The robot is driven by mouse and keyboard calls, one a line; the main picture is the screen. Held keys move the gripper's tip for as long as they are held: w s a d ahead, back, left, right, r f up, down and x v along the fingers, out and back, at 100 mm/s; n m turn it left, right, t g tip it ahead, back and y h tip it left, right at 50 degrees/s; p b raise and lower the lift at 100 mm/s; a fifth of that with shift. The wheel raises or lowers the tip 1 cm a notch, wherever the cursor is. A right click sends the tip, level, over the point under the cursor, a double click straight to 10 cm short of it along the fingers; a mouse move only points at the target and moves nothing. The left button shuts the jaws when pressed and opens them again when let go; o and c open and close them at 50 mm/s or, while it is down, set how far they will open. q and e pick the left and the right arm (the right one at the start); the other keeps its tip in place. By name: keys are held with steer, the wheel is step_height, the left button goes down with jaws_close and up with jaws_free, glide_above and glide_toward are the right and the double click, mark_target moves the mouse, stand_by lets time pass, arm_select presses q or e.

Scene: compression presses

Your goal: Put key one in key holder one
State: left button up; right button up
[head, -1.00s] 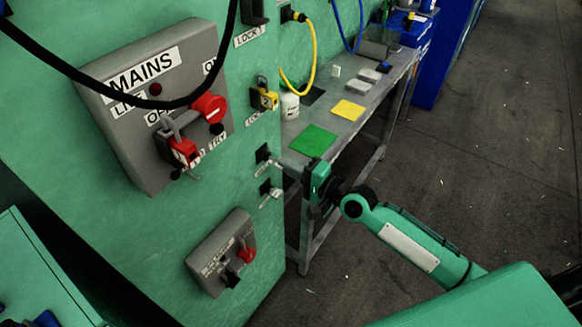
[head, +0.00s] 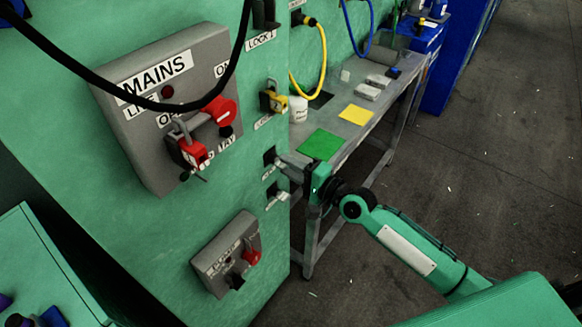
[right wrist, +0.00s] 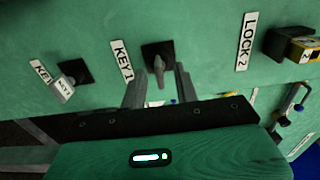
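Key holder one (right wrist: 150,50) is a dark square socket on the green panel, beside the KEY 1 label (right wrist: 122,60). A grey key-like piece (right wrist: 157,67), which looks like key one, stands in that holder. My right gripper (right wrist: 159,78) is open, with one finger on each side of this piece and a visible gap to it. In the head view my right gripper (head: 292,164) is close in front of the upper small holder (head: 270,157). Whether the fingers touch the panel I cannot tell. My left gripper is not in view.
A second holder (right wrist: 74,71) with a tagged key is left of key holder one. A yellow padlock (right wrist: 302,48) hangs by LOCK 2. The MAINS box (head: 130,85) with red locks is on the panel. A metal table (head: 335,160) stands behind my right gripper.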

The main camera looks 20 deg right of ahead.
steer(key=shift+s+d+f, duration=0.2)
steer(key=shift+s+d, duration=0.3)
steer(key=shift+s, duration=0.1)
arm_select(q)
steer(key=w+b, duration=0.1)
steer(key=b, duration=0.1)
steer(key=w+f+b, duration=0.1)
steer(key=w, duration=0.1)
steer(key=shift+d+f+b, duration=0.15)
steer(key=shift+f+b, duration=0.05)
steer(key=shift+b, duration=0.15)
arm_select(e)
steer(key=v, duration=1.2)
steer(key=shift+r, duration=0.2)
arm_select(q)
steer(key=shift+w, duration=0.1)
arm_select(e)
steer(key=shift+s+d, duration=0.1)
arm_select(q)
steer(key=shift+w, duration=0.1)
